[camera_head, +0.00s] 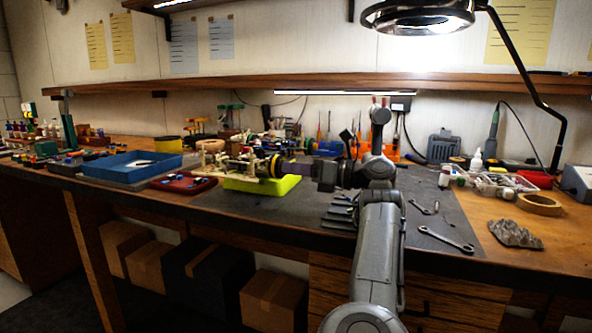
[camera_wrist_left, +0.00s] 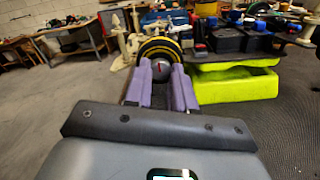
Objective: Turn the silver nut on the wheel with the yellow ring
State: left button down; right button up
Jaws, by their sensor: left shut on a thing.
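The wheel with the yellow ring (camera_head: 277,166) is on the near right side of the car (camera_head: 235,165), above a lime-green tray. In the left wrist view, the black wheel with its yellow ring (camera_wrist_left: 160,44) is straight ahead of the fingers. My left gripper (camera_head: 289,168) reaches in from the right, level with the wheel hub. Its two purple fingers (camera_wrist_left: 162,80) are shut on the nut (camera_wrist_left: 158,69) at the hub. The nut looks dark with a red mark here and is partly hidden by the fingers. My right gripper is in neither view.
The lime-green tray (camera_head: 262,185) lies under the wheel. A blue tray (camera_head: 130,168) and a dark red tray (camera_head: 183,184) are to the left. A wrench (camera_head: 446,239) and small tools lie on the grey mat to the right, near a tape roll (camera_head: 540,204).

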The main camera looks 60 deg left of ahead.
pick_arm(q)
jog(key=c, duration=0.9)
grip_release()
jog(key=shift+d, duration=0.1)
jog(key=p+v, duration=0.4)
jog(key=v, duration=0.5)
jog(key=shift+w+r, duration=0.15)
jog(key=shift+w+d, duration=0.4)
jog(key=shift+d, duration=0.25)
